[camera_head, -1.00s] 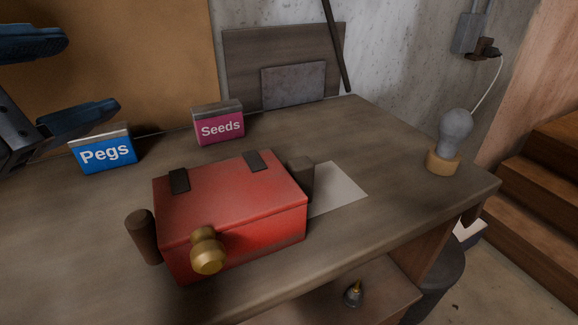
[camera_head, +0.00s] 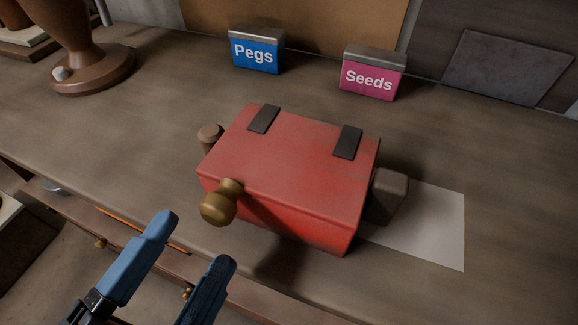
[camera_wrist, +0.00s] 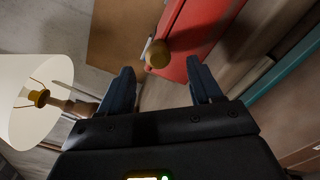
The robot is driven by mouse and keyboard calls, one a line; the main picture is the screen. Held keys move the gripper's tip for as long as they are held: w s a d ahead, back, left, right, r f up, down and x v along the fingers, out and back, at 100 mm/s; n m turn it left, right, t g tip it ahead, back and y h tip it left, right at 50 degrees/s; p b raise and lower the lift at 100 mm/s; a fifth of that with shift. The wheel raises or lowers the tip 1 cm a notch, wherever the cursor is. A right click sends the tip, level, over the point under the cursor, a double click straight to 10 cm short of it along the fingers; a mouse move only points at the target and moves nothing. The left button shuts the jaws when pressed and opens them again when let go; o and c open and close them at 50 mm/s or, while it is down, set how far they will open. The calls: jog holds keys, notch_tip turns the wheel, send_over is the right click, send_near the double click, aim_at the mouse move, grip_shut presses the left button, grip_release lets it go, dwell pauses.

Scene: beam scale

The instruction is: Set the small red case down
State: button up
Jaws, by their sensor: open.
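The red case (camera_head: 290,175) is on the workbench in the head view, with two dark straps on its lid and a brass knob (camera_head: 220,203) at its front. I cannot tell whether its whole underside touches the bench. The case also shows at the top of the wrist view (camera_wrist: 205,35), with the brass knob (camera_wrist: 157,54) beyond my fingertips. My gripper (camera_head: 195,243) is open and empty, in front of the case and to its lower left. Its two blue fingers also show apart in the wrist view (camera_wrist: 161,72), with nothing between them.
A dark block (camera_head: 388,196) stands at the case's right and a brown peg (camera_head: 209,137) at its left. A white sheet (camera_head: 430,225) lies at right. The blue Pegs box (camera_head: 256,52) and pink Seeds box (camera_head: 370,76) stand behind. The bench (camera_head: 130,125) is clear at left.

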aim_at(211, 221)
jog(key=x, duration=0.1)
jog(key=p+x, duration=0.1)
jog(key=x, duration=0.1)
jog(key=shift+w+d+r+p, duration=0.25)
jog(key=shift+w+r+p, duration=0.05)
jog(key=shift+w+d+f, duration=0.1)
jog(key=shift+w+f, duration=0.05)
jog(key=shift+w, duration=0.35)
jog(key=shift+c, duration=0.4)
grip_shut()
